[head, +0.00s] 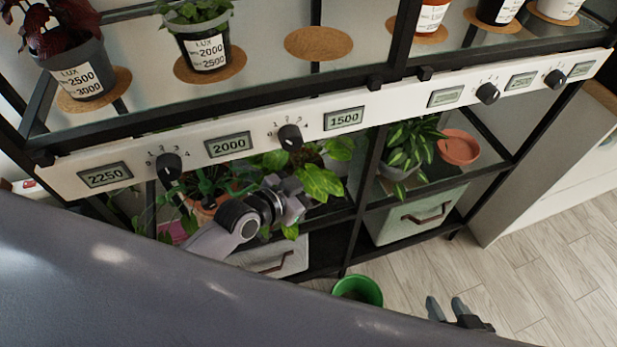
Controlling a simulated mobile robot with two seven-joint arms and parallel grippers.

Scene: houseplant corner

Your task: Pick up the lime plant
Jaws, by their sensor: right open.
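Several plants are green, and I cannot tell for sure which is the lime plant. A bright green leafy plant (320,180) stands on the lower shelf; its pot is mostly hidden. A small green plant (196,14) in a black pot labelled LUX 2000-2500 stands on a cork disc on the upper glass shelf. My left gripper (292,200) is in front of the lower leafy plant, overlapping its leaves; its fingers are unclear and I cannot tell whether it touches them. My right gripper (447,308) is low at the bottom right, open and empty, above the floor.
A white panel (400,105) with knobs and lux displays crosses the rack's front. A dark red plant (62,40) and more pots stand above. An empty cork disc (318,43) lies between them. Below are a striped-leaf plant (410,142), terracotta dish (459,147), drawers and a green bucket (358,290).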

